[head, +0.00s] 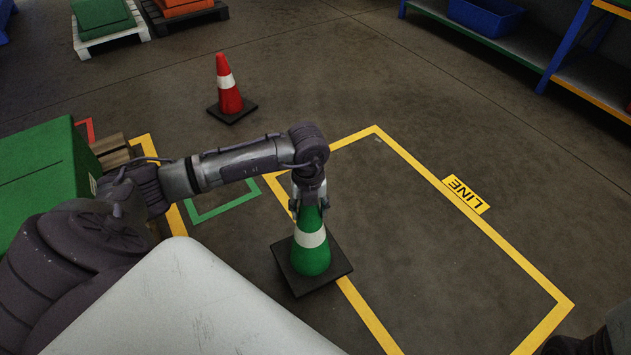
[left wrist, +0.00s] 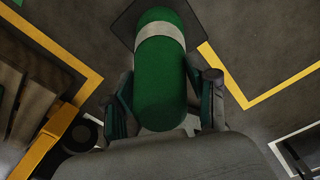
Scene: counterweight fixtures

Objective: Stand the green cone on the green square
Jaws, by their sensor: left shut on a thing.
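The green cone (head: 312,255) with a white band and a dark square base stands upright across a yellow floor line. My left gripper (head: 309,203) is above it, shut on its top. In the left wrist view the green cone (left wrist: 160,92) sits between the two fingers (left wrist: 163,108). I cannot tell whether its base touches the floor or hangs just above it. The green square (head: 226,208) is a green outline on the floor, left of and beyond the cone. My left arm hides part of it, and no cone shows inside the visible part.
A red cone (head: 229,88) stands on the floor beyond my arm. A large green box (head: 42,180) and a wooden pallet (head: 113,152) are at the left. A shelf (head: 500,52) stands at back right.

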